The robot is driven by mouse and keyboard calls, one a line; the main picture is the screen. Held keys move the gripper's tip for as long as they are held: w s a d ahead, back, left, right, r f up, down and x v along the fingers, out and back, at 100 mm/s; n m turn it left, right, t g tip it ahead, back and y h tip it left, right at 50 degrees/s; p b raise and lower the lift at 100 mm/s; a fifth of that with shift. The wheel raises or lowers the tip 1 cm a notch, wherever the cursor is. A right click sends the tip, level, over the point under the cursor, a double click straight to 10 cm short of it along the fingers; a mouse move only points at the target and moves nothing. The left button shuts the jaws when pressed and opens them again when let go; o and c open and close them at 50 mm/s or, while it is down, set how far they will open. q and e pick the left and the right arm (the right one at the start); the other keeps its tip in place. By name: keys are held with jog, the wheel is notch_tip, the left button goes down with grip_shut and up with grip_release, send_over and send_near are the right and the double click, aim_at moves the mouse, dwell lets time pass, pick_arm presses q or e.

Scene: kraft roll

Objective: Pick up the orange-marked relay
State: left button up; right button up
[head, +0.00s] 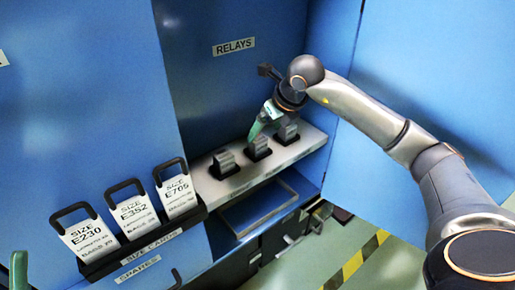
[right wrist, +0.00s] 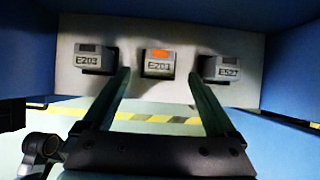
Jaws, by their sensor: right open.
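The orange-marked relay (right wrist: 158,61) is the middle of three grey relays in the right wrist view, with an orange patch above a label that looks like E213. In the head view the middle relay (head: 259,147) sits in a dark socket on the shelf, and its orange mark does not show. My right gripper (right wrist: 158,76) is open, its two green fingers pointing at the orange-marked relay, one toward each side. In the head view the right gripper (head: 252,137) is just above the middle relay; I cannot tell whether it touches. A green tip of my left gripper (head: 18,270) shows at the lower left.
A relay with a dark mark stands on each side: left (right wrist: 95,58) and right (right wrist: 221,68). The cabinet's blue walls enclose the shelf (head: 240,181). A size-card rack (head: 145,243) stands left. An open blue door (head: 440,90) is at the right.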

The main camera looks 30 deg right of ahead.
aim_at(260, 139)
jog(key=b+x, duration=0.1)
jog(key=x, duration=0.5)
jog(key=shift+s+b, duration=0.1)
jog(key=shift+b, duration=0.25)
grip_shut()
dwell(0.4)
